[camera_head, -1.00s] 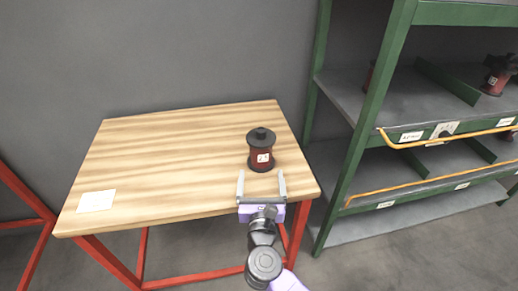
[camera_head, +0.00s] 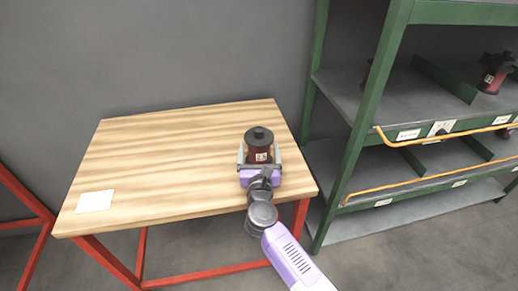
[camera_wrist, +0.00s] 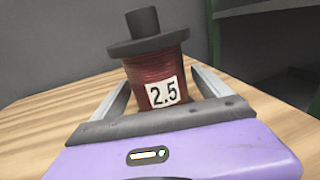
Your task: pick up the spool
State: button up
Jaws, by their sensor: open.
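The spool (camera_head: 258,146) stands upright on the wooden table near its right side. It has a black top flange with a knob and a dark red winding. In the wrist view the spool (camera_wrist: 150,68) shows a white label reading 2.5. My gripper (camera_head: 259,153) is open, with one finger on each side of the spool. In the wrist view a gap shows between the left finger and the winding; on the right the finger is close to it, and contact cannot be told. The spool's lower part is hidden behind my gripper.
The wooden table (camera_head: 165,160) has red legs and is mostly bare, with a white card (camera_head: 95,201) at its left front. A green shelf rack (camera_head: 365,125) stands close to the right, holding another spool (camera_head: 493,76). A grey wall is behind the table.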

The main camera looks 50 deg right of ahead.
jog(key=shift+c, duration=0.2)
jog(key=c, duration=1.8)
jog(key=shift+r, duration=0.1)
grip_shut()
jog(key=shift+r, duration=0.1)
